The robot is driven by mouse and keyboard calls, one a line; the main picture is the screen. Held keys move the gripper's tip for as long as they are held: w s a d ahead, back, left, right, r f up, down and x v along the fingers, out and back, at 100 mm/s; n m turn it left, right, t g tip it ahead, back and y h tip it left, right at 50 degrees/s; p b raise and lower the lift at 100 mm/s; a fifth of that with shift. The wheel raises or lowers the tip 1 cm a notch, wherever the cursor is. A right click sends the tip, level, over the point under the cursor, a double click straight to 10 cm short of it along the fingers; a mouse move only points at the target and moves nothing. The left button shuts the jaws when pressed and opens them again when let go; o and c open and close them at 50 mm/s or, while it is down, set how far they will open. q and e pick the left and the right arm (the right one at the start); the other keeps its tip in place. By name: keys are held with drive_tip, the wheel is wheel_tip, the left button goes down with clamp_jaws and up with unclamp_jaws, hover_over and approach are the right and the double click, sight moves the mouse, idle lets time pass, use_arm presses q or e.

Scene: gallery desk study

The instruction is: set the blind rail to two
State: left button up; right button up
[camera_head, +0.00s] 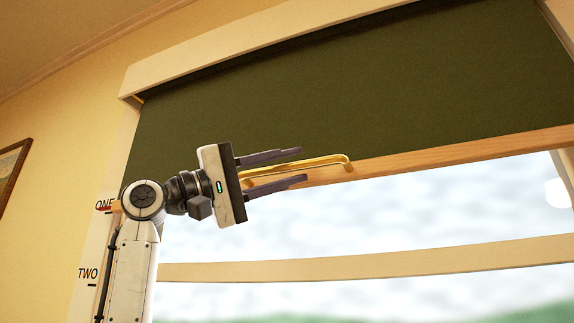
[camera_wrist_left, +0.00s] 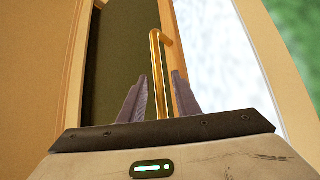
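A dark green blind (camera_head: 340,95) hangs in the upper part of the window. Its wooden bottom rail (camera_head: 440,157) has a brass handle (camera_head: 318,161) and is about level with the ONE mark (camera_head: 105,206) on the left frame. The TWO mark (camera_head: 88,275) is lower on that frame. My left gripper (camera_head: 300,166) is open, with one finger above and one below the handle bar. In the left wrist view the handle (camera_wrist_left: 156,75) runs between the two spread fingers (camera_wrist_left: 160,85), with gaps on both sides. My right gripper is in neither view.
A pale window crossbar (camera_head: 370,262) runs below the blind, with bright sky behind it. A framed picture (camera_head: 12,170) hangs on the yellow wall at the left. The space under the rail is clear.

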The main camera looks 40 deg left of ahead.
use_arm(q)
drive_tip(key=shift+c, duration=0.2)
clamp_jaws()
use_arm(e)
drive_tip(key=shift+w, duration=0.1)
use_arm(q)
wheel_tip(320, 180, down, 20)
drive_tip(key=b, duration=1.5)
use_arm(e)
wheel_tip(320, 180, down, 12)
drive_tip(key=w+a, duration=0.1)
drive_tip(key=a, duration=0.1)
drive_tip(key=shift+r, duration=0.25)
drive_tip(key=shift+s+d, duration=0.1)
use_arm(q)
drive_tip(key=shift+o, duration=0.2)
unclamp_jaws()
